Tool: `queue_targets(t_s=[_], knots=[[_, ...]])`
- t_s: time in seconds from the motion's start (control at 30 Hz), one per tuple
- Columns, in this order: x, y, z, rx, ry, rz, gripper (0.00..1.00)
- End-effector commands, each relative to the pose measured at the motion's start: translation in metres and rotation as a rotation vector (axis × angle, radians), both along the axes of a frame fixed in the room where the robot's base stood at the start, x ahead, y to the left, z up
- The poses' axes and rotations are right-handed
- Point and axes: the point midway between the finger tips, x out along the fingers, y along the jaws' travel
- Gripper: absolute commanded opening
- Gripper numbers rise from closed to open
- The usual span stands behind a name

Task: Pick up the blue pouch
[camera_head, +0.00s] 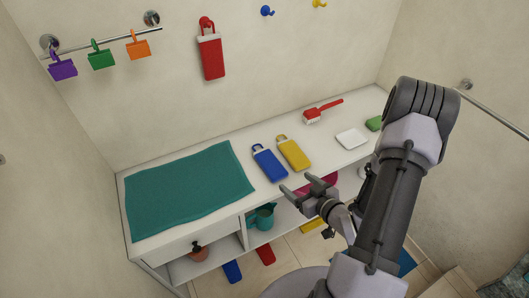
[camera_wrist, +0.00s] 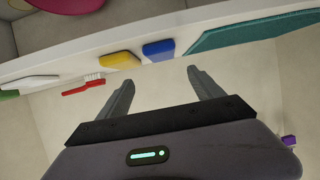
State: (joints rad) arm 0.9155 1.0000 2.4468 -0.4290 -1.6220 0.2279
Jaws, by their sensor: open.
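The blue pouch (camera_head: 269,164) lies flat on the white counter, between the teal mat and a yellow pouch (camera_head: 293,153). It has a loop at its top end. In the wrist view the blue pouch (camera_wrist: 159,50) shows at the top, ahead of the fingers and between their lines. My gripper (camera_head: 288,194) is open and empty, in front of the counter's edge and apart from the pouch. Its two fingers also show in the wrist view (camera_wrist: 160,78), with nothing between them.
A teal mat (camera_head: 188,190) covers the counter's left part. A red brush (camera_head: 322,111), a white dish (camera_head: 352,138) and a green block (camera_head: 374,123) lie to the right. A red pouch (camera_head: 211,57) hangs on the wall. A teal pitcher (camera_head: 263,217) stands on the shelf below.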

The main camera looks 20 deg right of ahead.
Motion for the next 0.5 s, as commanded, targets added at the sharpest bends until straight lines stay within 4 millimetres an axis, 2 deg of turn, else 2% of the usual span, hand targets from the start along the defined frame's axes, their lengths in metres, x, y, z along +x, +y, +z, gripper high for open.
queue_targets(t_s=[0.1,0.3,0.5], knots=[[0.033,0.005,-0.018,-0.005,-0.002,0.009,0.76],[0.078,0.008,-0.035,-0.005,-0.001,0.005,0.76],[0.099,0.008,-0.042,-0.004,0.001,0.002,0.76]])
